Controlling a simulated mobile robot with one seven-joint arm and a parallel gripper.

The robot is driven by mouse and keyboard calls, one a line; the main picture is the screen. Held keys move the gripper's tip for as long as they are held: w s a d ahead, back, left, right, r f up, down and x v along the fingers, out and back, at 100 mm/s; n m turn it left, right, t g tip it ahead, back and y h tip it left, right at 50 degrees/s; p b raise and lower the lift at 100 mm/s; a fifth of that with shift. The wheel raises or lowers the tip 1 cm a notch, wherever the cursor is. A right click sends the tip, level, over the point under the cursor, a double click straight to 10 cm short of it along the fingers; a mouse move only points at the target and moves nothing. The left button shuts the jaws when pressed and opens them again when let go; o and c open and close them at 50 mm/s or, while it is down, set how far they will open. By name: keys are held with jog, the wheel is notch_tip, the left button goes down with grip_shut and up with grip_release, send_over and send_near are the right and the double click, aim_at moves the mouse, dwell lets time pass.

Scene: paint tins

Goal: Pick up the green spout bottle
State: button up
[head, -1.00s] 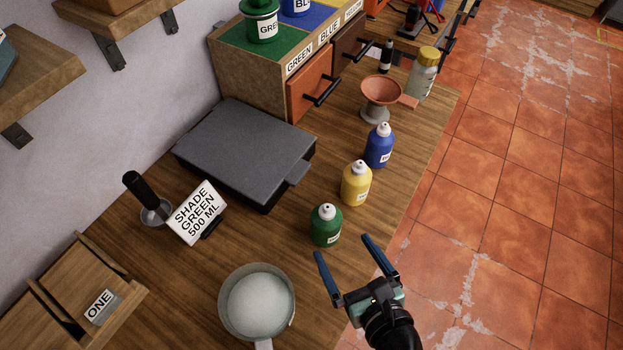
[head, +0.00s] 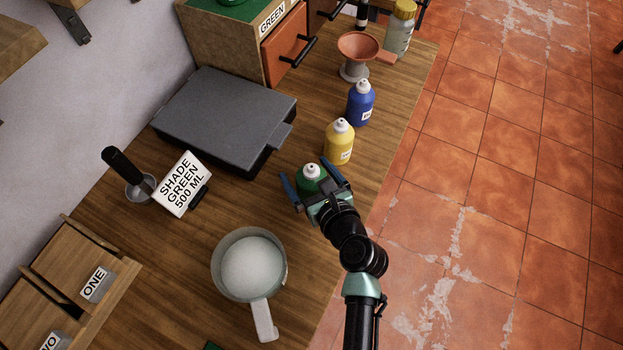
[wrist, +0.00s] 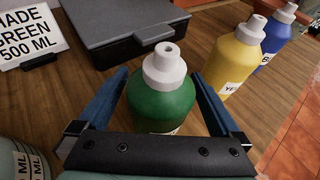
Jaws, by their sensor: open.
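The green spout bottle (head: 310,176) stands upright on the wooden worktop and has a white spout cap. My gripper (head: 308,182) is open, with one blue finger on each side of the bottle. In the wrist view the green bottle (wrist: 162,95) stands between the two fingers (wrist: 160,100), with gaps visible on both sides. Its lower part is hidden behind the gripper's dark crossbar.
The yellow bottle (head: 339,142) stands close behind the green one, then the blue bottle (head: 360,103). A white-filled pot (head: 216,262) stands to the front left. A grey case (head: 225,112) and the SHADE GREEN sign (head: 180,183) stand left. The worktop's edge drops off at right.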

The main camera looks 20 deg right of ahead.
jog(key=shift+w+f, duration=0.15)
jog(key=shift+w, duration=0.2)
jog(key=shift+c, duration=0.3)
jog(key=c, duration=0.7)
jog(key=shift+c, duration=0.8)
